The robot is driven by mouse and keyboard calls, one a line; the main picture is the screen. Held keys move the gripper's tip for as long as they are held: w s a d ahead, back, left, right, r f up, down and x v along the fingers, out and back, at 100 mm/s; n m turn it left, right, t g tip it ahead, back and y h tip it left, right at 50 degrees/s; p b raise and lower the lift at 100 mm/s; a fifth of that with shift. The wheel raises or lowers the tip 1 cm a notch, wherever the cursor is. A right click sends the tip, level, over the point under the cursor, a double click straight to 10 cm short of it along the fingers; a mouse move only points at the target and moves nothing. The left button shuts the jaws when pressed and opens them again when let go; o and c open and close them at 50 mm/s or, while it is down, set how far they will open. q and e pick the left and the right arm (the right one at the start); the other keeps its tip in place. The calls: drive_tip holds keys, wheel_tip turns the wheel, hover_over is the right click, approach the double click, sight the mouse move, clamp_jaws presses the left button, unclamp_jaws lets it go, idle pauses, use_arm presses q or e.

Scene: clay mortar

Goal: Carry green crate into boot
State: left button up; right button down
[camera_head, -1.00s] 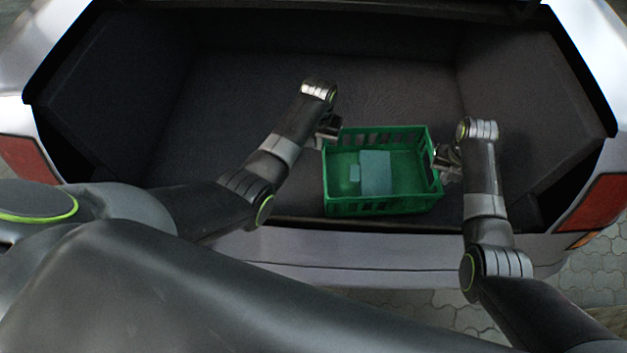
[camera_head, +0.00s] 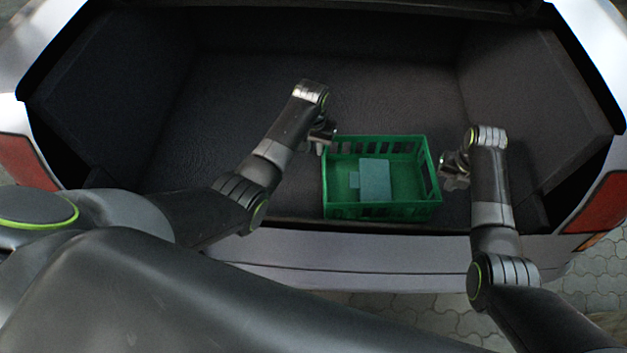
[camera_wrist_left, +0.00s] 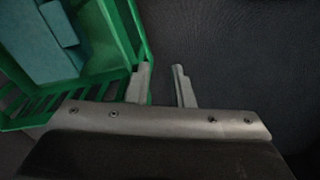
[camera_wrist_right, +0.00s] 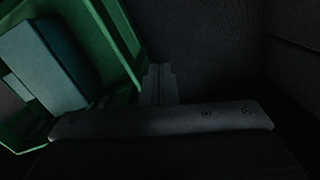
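The green crate (camera_head: 383,212) sits in the car boot (camera_head: 260,120), near its rear sill and right of the middle. A blue-grey block with a smaller piece beside it (camera_head: 374,180) lies inside. My left gripper (camera_head: 325,140) is by the crate's back left corner. Its fingers are apart and empty in the left wrist view (camera_wrist_left: 160,80), with the crate's rim (camera_wrist_left: 128,30) beside them. My right gripper (camera_head: 449,171) is a little right of the crate's right wall. In the dark right wrist view (camera_wrist_right: 158,80) its fingers look together, with the crate (camera_wrist_right: 115,35) to their left.
Boot floor is clear behind and left of the crate. The boot's right side wall (camera_head: 535,110) rises beyond my right gripper. The bumper and sill (camera_head: 370,250) run along the front, with paving (camera_head: 430,310) below.

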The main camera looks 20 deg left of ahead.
use_arm(q)
drive_tip(key=shift+a, duration=0.15)
use_arm(e)
drive_tip(key=c, duration=1.8)
unclamp_jaws()
drive_tip(key=shift+d, duration=0.1)
drive_tip(key=shift+o, duration=0.2)
use_arm(q)
wheel_tip(320, 180, up, 12)
drive_tip(key=shift+s, duration=0.45)
use_arm(e)
wheel_tip(320, 180, up, 12)
drive_tip(key=shift+s, duration=0.45)
